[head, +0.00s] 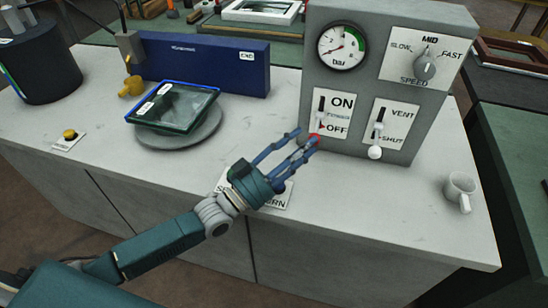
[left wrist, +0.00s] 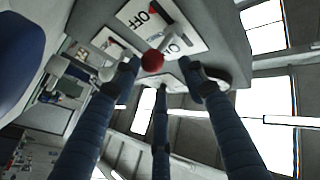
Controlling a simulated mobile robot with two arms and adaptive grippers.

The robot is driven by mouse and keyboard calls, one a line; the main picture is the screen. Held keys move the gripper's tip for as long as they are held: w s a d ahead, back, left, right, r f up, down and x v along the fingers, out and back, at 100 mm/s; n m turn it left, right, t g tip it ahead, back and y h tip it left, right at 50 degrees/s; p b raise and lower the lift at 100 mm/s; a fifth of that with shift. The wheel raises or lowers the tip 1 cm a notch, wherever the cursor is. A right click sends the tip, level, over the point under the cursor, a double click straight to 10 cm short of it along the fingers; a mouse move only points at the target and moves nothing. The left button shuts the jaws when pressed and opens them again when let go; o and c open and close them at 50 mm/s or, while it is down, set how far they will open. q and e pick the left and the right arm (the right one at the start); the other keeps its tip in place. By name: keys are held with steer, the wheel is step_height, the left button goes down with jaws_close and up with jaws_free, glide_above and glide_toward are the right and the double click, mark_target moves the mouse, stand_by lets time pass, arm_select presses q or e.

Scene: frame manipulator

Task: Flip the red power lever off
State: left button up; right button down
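The red power lever's knob (head: 314,137) shows at the lower left of the ON/OFF plate (head: 340,103), near the word OFF in the head view, partly hidden by my fingers. My left gripper (head: 308,140) is at this knob with its blue fingers spread. In the left wrist view the red knob (left wrist: 152,60) sits near the gap between the fingertips (left wrist: 160,78), on a pale shaft from the plate. The fingers are not closed on it; I cannot tell whether any touches it. My right gripper is not in view.
Beside it is a VENT/SHUT lever with a white knob (head: 375,152), low near SHUT. Above are a gauge (head: 342,46) and a speed dial (head: 426,65). A mug (head: 460,191) stands right. A framed glass panel (head: 175,107) rests on a grey disc at left.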

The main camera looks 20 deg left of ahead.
arm_select(q)
steer(key=s+a, duration=0.6)
steer(key=s, duration=0.2)
steer(key=shift+s+a, duration=0.35)
steer(key=shift+s, duration=0.05)
steer(key=shift+r, duration=0.1)
